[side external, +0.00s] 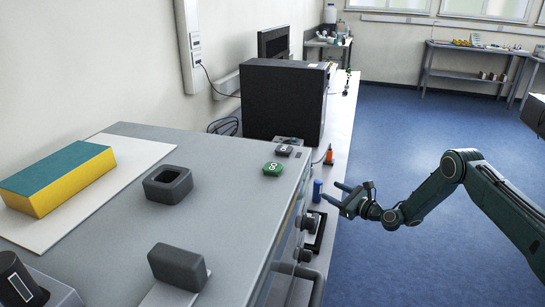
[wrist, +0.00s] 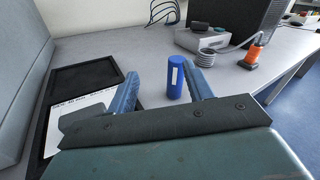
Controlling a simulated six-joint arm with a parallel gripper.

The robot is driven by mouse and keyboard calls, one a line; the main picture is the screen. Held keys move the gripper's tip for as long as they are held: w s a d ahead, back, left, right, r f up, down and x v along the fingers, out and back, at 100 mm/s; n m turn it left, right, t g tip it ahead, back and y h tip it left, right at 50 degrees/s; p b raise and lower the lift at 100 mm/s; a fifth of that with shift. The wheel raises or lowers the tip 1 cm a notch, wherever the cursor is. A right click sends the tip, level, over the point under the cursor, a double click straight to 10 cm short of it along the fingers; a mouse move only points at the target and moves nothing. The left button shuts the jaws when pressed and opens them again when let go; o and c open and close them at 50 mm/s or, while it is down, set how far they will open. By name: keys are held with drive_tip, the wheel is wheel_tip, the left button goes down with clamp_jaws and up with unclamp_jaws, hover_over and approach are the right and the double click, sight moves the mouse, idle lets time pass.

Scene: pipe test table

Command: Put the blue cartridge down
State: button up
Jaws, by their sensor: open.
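The blue cartridge (side external: 317,190) stands upright on the pale bench at the right of the grey machine in the side view. In the wrist view the blue cartridge (wrist: 175,82) has a white label and stands between the two fingers, nearer the right one. My gripper (side external: 338,192) is open, with its fingers level and pointing at the cartridge from the right. In the wrist view my gripper (wrist: 161,72) shows a clear gap between the left finger and the cartridge. The right finger overlaps close beside it; I cannot tell whether they touch.
A black tray (wrist: 66,82) with a white printed card (wrist: 88,112) lies left of the fingers. An orange item (wrist: 254,54) with a cable stands behind right. A large black box (side external: 284,100) is further back. The grey machine (side external: 232,160) borders the bench's left side.

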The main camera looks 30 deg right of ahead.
drive_tip(key=s+a+r+n+g+y, duration=0.1)
drive_tip(key=a+r+n+g, duration=0.1)
drive_tip(key=a+r+n, duration=0.35)
drive_tip(key=a+r+n+g+y, duration=0.1)
drive_tip(key=a+r+n+g, duration=0.1)
drive_tip(key=r+n, duration=0.6)
drive_tip(key=s+a+r+n+g, duration=0.3)
drive_tip(key=s+r+n, duration=0.3)
drive_tip(key=s+r, duration=0.55)
drive_tip(key=s+r+n+g+h, duration=0.2)
drive_tip(key=s+r+n+h, duration=0.35)
drive_tip(key=s, duration=1.05)
drive_tip(key=s+d+n+g, duration=0.1)
drive_tip(key=s+n, duration=0.1)
drive_tip(key=s, duration=0.8)
drive_tip(key=s+d+n+g+h, duration=0.1)
drive_tip(key=s+d+n, duration=0.1)
drive_tip(key=s, duration=0.8)
drive_tip(key=shift+s+d+r+n, duration=0.15)
drive_tip(key=shift+s+r+n, duration=0.1)
drive_tip(key=shift+r+n, duration=0.35)
drive_tip(key=shift+f, duration=0.15)
